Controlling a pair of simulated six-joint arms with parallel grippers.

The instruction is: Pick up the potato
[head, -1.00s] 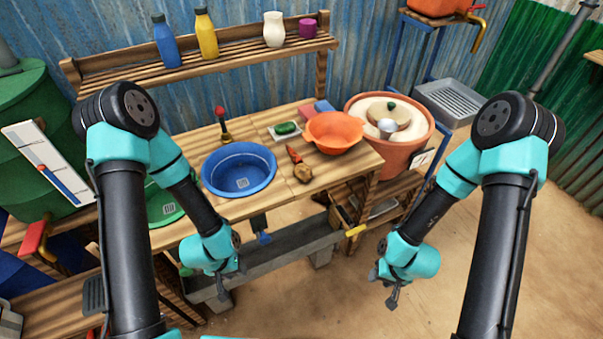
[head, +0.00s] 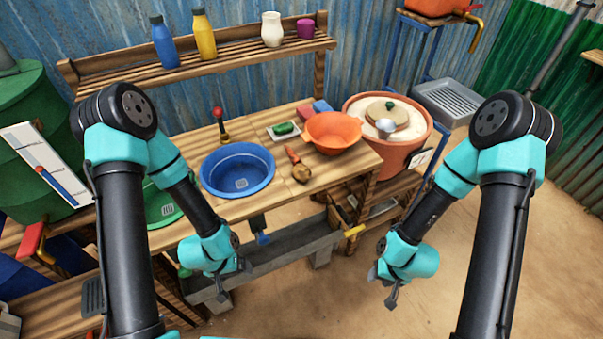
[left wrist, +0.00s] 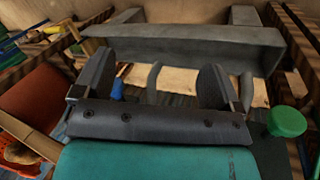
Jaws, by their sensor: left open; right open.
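The potato (head: 302,174) is a small brown lump on the wooden table, near its front edge and to the right of the blue basin. A carrot-like orange-red item (head: 292,155) lies just behind it, close to or touching it. My left gripper (head: 232,282) hangs low in front of the table, to the left of and below the potato, apart from it. In the left wrist view its two dark fingers (left wrist: 163,85) stand apart with nothing between them. My right gripper (head: 385,290) is open and empty over the floor, in front and to the right of the table.
A blue basin (head: 237,168) and an orange bowl (head: 332,131) stand on either side of the potato. A small tray with a green item (head: 284,130) sits behind. A large clay pot (head: 421,143) stands right of the table. A grey trough (head: 280,263) runs below the table's front.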

